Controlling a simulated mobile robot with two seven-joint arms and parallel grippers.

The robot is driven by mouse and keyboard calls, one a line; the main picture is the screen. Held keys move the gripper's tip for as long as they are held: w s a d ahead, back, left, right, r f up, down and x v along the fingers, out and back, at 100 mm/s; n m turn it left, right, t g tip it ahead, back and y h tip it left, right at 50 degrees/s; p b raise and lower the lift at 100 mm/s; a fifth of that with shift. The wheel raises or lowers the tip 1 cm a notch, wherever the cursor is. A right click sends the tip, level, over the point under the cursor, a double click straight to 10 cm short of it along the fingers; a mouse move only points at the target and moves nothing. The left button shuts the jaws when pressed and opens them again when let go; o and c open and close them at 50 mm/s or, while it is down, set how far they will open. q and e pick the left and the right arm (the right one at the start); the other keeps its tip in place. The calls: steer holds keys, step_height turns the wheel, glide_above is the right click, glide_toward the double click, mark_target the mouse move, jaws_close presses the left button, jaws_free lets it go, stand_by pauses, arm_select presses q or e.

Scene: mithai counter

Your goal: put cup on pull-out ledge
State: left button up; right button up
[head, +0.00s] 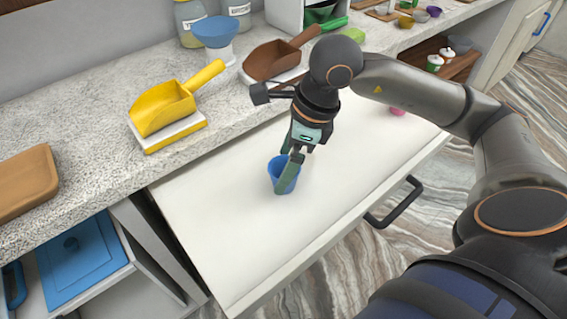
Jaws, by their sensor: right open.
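A small blue cup (273,174) stands upright on the white pull-out ledge (235,235), near its middle. My right gripper (285,170) reaches down over the cup from above, with its jaws open. One finger is in front of the cup's right side and hides part of it. The other finger is near the rim; I cannot tell whether either finger touches the cup. My left gripper is not in view.
A pink object (398,111) is on the ledge's far right part, partly behind my right arm. The speckled counter (75,150) behind holds a yellow scoop (165,107), a brown scoop (272,60) and a blue bowl (217,31). The ledge's front left is clear.

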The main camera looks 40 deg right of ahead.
steer(key=p+v, duration=0.1)
steer(key=v, duration=0.9)
steer(key=shift+r+p, duration=0.35)
steer(key=shift+s+d, duration=0.1)
